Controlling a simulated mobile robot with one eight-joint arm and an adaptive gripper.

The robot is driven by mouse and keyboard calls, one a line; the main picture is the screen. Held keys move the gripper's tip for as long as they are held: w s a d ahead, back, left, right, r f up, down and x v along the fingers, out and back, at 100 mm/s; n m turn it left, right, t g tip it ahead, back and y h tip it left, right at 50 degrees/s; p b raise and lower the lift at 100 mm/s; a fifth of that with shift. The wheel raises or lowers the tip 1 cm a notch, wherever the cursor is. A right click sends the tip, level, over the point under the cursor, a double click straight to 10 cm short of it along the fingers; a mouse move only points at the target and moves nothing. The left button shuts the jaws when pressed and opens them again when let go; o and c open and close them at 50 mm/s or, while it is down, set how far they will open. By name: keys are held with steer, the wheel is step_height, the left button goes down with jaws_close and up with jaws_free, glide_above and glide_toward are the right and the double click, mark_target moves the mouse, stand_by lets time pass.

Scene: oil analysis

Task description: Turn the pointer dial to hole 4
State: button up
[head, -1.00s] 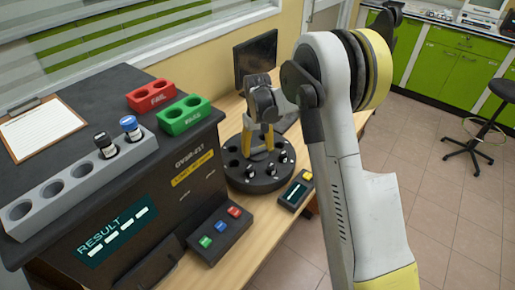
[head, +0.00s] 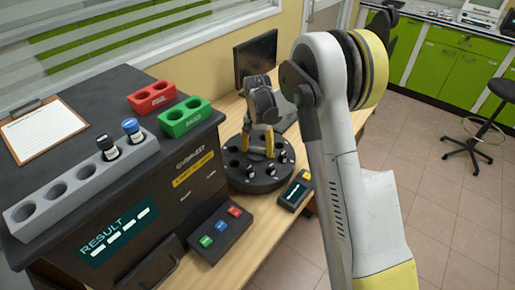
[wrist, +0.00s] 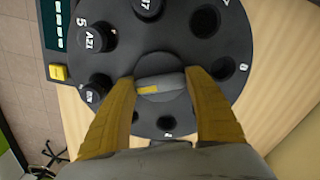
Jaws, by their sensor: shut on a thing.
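The pointer dial (wrist: 172,82) is a grey raised bar on a round hub, with a yellow mark on its left half in the wrist view. It sits at the centre of a black round carousel (wrist: 208,55) with a ring of holes. The mark points left, roughly towards a vial at the left rim. My gripper (wrist: 160,77) has its yellow fingers closed on the two ends of the bar. In the head view my gripper (head: 259,150) points down over the carousel (head: 262,184) and hides the dial. A 5 is readable beside one vial; a hole 4 label is not legible.
Several dark-capped vials (wrist: 97,38) stand in the carousel; other holes are empty. A small device with a yellow button (head: 306,175) sits beside it. A control box (head: 220,232), the analyser with its result screen, and a monitor (head: 256,60) stand close around.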

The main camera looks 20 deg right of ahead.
mark_target(257, 148)
steer(key=shift+m, duration=0.4)
steer(key=o, duration=1.2)
steer(key=shift+c, duration=0.2)
step_height(257, 148, up, 12)
